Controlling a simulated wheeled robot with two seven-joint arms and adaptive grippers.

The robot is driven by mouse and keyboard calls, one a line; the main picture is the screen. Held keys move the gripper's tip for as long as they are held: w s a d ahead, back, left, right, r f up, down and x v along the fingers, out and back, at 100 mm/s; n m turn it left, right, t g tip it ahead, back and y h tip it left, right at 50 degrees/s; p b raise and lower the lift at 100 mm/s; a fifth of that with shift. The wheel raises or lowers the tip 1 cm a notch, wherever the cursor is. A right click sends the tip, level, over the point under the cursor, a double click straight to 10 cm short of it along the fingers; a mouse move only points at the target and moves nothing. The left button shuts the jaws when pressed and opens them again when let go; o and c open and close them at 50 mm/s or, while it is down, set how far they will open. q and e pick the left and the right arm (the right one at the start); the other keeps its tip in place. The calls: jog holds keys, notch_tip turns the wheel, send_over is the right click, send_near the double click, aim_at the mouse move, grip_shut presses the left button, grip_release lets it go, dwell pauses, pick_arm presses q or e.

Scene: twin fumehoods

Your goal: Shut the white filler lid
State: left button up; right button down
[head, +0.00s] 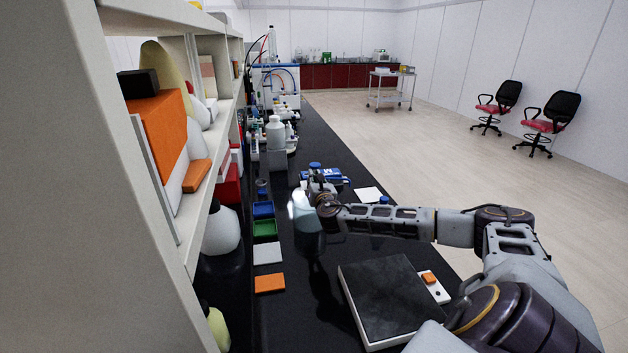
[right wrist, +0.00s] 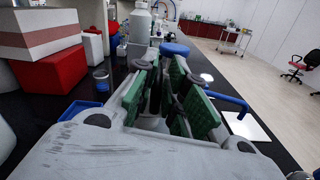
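I cannot clearly make out a white filler lid in either view. My right gripper (head: 318,184) reaches in from the right over the black bench. In the right wrist view its green-padded fingers (right wrist: 160,92) stand apart, with a gap between them. A bottle with a blue cap (right wrist: 174,48) stands just beyond the fingertips, partly hidden by them; whether they touch it I cannot tell. In the head view a pale bluish vessel (head: 306,214) shows beside and below the right gripper, partly hidden by it. My left gripper is not in view.
A shelf unit (head: 70,180) borders the bench on the left. Blue (head: 263,209) and green (head: 265,228) trays and an orange block (head: 269,283) lie near it. A flat dark-topped device (head: 385,298) lies at the front. A white bottle (head: 275,134) stands farther back.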

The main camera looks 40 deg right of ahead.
jog(key=shift+a+m, duration=0.1)
jog(key=shift+m, duration=0.2)
dwell(0.4)
jog(key=c, duration=1.5)
grip_release()
jog(key=shift+a, duration=0.1)
jog(key=shift+s, duration=0.1)
jog(key=v, duration=1.1)
jog(key=shift+s+a, duration=0.15)
jog(key=shift+s, duration=0.2)
